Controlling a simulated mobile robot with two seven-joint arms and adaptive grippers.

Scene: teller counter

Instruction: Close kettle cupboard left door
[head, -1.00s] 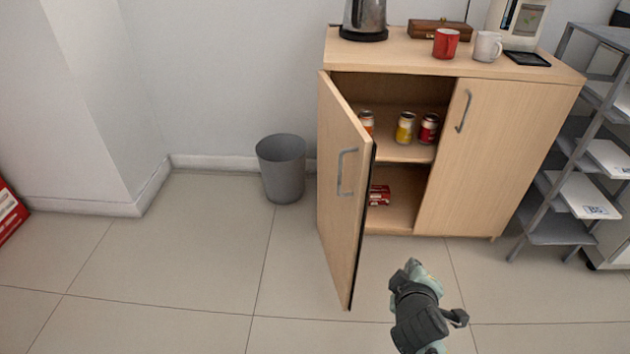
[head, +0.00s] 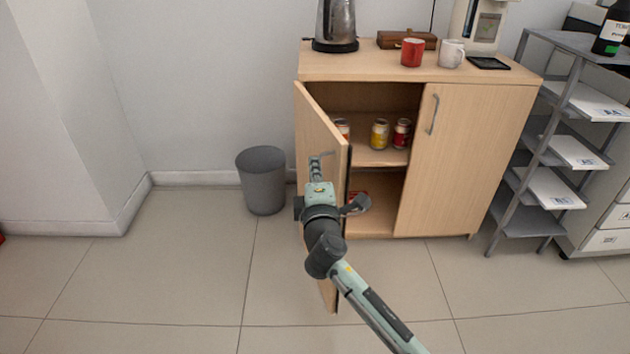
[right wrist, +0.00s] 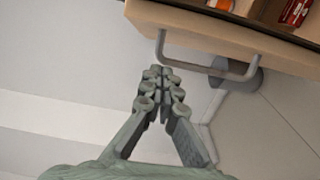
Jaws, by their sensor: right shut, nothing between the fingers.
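The kettle cupboard (head: 465,150) is light wood. Its left door (head: 312,112) stands wide open toward me, and its right door (head: 455,165) is shut. The left door's grey handle (head: 328,156) is partly hidden by my right gripper (head: 315,160) in the head view. In the right wrist view my right gripper (right wrist: 160,76) has its fingers together and empty. Its tips are close beside the bar handle (right wrist: 205,68) on the left door (right wrist: 190,20); I cannot tell whether they touch. My left gripper is not in view.
A grey bin (head: 262,182) stands on the floor left of the door. Cans (head: 380,133) are on the cupboard's inner shelf. A kettle (head: 336,25), a red mug (head: 411,52) and a white mug (head: 452,54) stand on top. A grey rack (head: 550,140) stands at the right.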

